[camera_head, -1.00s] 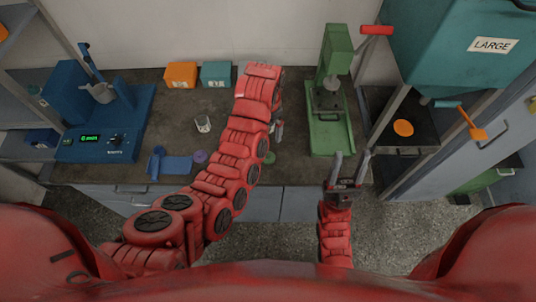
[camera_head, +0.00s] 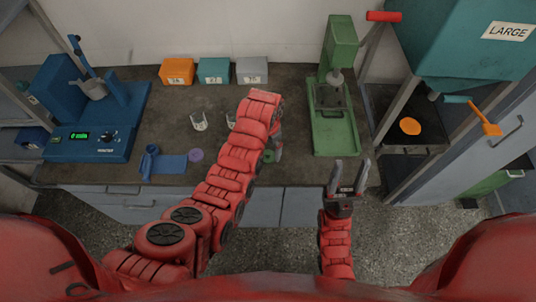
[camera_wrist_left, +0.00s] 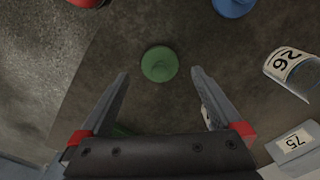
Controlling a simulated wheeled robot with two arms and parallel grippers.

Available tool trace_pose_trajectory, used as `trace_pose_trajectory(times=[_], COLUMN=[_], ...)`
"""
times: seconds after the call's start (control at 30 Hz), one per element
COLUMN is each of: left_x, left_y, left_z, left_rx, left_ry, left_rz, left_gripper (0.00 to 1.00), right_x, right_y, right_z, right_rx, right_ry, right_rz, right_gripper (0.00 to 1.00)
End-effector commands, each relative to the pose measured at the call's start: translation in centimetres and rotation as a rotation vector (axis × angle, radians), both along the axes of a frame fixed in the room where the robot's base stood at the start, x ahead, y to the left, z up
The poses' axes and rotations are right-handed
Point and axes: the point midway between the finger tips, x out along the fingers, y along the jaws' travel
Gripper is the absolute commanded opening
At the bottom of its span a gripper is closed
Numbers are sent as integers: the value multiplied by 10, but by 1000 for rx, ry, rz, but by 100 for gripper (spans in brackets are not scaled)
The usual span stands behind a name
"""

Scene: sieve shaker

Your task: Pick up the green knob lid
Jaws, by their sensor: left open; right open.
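The green knob lid (camera_wrist_left: 160,64) lies on the dark worktop in the left wrist view, seen from above with its round knob in the middle. It also shows in the head view as a small green disc (camera_head: 268,156), partly hidden by my left arm. My left gripper (camera_wrist_left: 159,73) is open and empty above the worktop, with the lid centred just beyond its fingertips. In the head view my left gripper (camera_head: 277,148) is mostly hidden behind its arm. My right gripper (camera_head: 347,171) is open and empty in front of the worktop.
A green press (camera_head: 334,130) stands right of the left arm. A blue device (camera_head: 100,135), a blue holder (camera_head: 168,163) and a purple lid (camera_head: 196,155) are to the left. A cup labelled 26 (camera_wrist_left: 290,65) and a grey box labelled 75 (camera_wrist_left: 293,144) lie right in the wrist view.

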Motion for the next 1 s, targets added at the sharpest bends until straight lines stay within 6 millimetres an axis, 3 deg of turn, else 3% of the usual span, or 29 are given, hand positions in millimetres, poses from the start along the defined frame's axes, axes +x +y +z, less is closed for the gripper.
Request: trace_pose_trajectory(times=[0.1,0.3,0.67,1.0], left_x=[-2,0,0,0], left_y=[1,0,0,0], left_z=[-9,-26,-32,-32], left_rx=[2,2,-1,0], left_ry=[4,1,-4,-3], left_rz=[1,0,0,-1], left_gripper=[100,100,98,37], right_x=[0,0,0,0], right_y=[0,0,0,0], right_z=[16,19,19,20], right_rx=[0,0,0,0], right_ry=[0,0,0,0], right_rz=[0,0,0,0], right_gripper=[50,50,50,50])
